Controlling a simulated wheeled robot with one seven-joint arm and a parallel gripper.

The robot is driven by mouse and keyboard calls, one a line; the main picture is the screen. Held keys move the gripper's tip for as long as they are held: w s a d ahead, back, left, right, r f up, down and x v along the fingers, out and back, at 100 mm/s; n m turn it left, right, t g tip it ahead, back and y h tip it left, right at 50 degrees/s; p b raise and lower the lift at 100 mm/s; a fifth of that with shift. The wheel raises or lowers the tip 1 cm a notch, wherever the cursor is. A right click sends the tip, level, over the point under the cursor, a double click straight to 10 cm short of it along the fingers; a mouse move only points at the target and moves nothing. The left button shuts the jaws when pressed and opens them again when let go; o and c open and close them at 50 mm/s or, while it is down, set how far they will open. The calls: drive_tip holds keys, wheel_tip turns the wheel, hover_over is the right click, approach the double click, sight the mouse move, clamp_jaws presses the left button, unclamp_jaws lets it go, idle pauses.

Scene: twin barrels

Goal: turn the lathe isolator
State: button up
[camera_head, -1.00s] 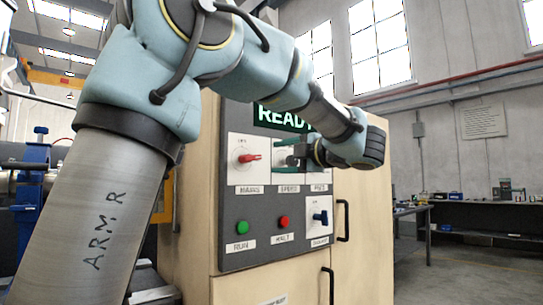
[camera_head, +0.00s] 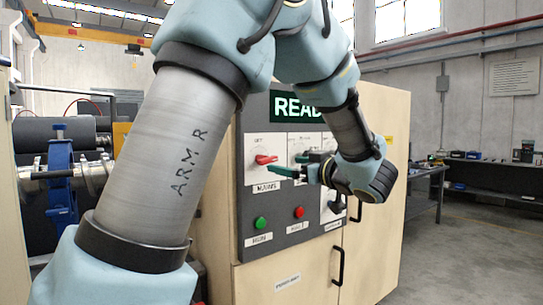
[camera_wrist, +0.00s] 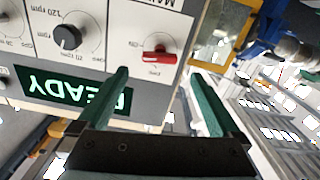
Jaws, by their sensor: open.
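The red rotary handle (camera_head: 265,159) labelled MAINS is at the upper left of the grey control panel (camera_head: 254,222), its lever lying roughly sideways. I take it as the isolator. It shows upside down in the wrist view (camera_wrist: 160,55), with small position marks that are hard to read. My gripper (camera_head: 285,172) is open and empty, with green fingers, just right of and below the handle in the head view. In the wrist view, the fingertips (camera_wrist: 160,76) are spread on either side of the handle in the picture. I see no contact.
A black speed dial (camera_wrist: 67,37) sits beside the handle. A green button (camera_head: 260,223) and a red button (camera_head: 299,212) are below. A lit READY display (camera_head: 297,106) is above. The blue lathe part (camera_head: 61,180) stands left of the cabinet (camera_head: 376,250). Open floor lies right.

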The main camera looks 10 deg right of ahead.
sight(270, 161)
drive_tip(key=p+x, duration=0.2)
drive_tip(key=x, duration=0.6)
drive_tip(key=shift+s, duration=0.1)
drive_tip(key=c, duration=1.2)
drive_tip(key=shift+r+m+p, duration=0.2)
drive_tip(key=shift+m+p, duration=0.2)
drive_tip(key=shift+p, duration=0.6)
drive_tip(key=shift+c, duration=0.2)
drive_tip(key=shift+f+m+p, duration=0.2)
drive_tip(key=shift+m+p, duration=0.2)
drive_tip(key=shift+m, duration=0.2)
